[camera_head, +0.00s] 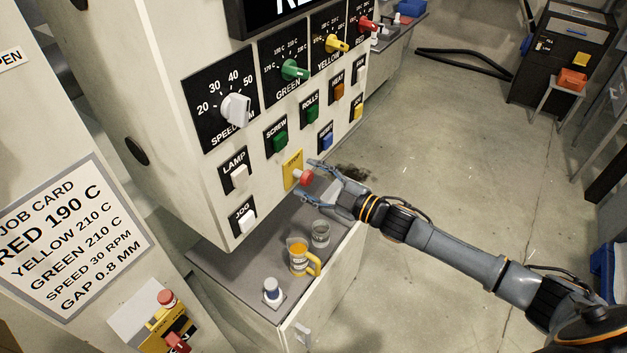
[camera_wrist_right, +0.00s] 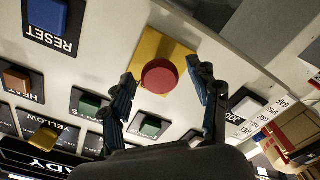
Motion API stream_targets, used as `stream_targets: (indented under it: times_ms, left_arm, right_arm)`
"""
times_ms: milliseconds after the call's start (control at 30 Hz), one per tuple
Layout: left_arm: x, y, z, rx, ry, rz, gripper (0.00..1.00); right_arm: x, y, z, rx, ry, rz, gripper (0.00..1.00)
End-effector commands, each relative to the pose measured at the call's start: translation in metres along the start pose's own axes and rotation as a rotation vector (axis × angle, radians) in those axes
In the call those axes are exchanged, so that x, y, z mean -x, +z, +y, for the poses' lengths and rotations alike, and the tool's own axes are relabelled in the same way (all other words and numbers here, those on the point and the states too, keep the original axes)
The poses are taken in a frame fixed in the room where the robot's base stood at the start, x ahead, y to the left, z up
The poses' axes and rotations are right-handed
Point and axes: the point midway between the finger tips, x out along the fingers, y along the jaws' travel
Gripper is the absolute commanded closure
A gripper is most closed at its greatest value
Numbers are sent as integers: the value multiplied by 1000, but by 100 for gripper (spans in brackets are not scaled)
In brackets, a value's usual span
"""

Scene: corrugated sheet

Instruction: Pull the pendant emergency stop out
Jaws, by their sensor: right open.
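The red emergency stop button (camera_head: 306,177) stands out from a yellow STOP plate (camera_head: 292,170) at the lower edge of the cream control panel. It also shows as a round red cap in the right wrist view (camera_wrist_right: 159,76). My right gripper (camera_head: 310,181) is open at the button, with one finger to each side of the cap. In the right wrist view the gripper (camera_wrist_right: 163,72) shows gaps between both fingers and the cap. I cannot tell how far the button sits in or out. My left gripper is not in view.
Other buttons, such as the blue reset button (camera_head: 325,138) and white jog button (camera_head: 246,220), surround the stop. Below, a grey-topped cabinet (camera_head: 225,260) holds a yellow mug (camera_head: 299,258) and a glass (camera_head: 320,234). Another red mushroom button (camera_head: 166,298) sits lower left.

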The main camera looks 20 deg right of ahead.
Motion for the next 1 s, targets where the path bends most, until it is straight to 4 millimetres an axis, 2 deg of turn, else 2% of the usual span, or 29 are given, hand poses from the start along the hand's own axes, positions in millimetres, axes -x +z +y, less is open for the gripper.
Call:
stream_targets:
  times_ms: [167, 500, 700, 1000]
  left_arm:
    - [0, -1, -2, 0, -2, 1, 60]
    - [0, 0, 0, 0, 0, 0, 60]
    - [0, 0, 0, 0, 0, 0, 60]
    - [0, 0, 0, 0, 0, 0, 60]
  right_arm:
    - [12, 1, -1, -1, -1, -2, 39]
    - [77, 1, -2, -2, -3, -3, 39]
    - [107, 1, -1, -1, -1, -3, 39]
    - [122, 0, 0, -1, 1, 0, 39]
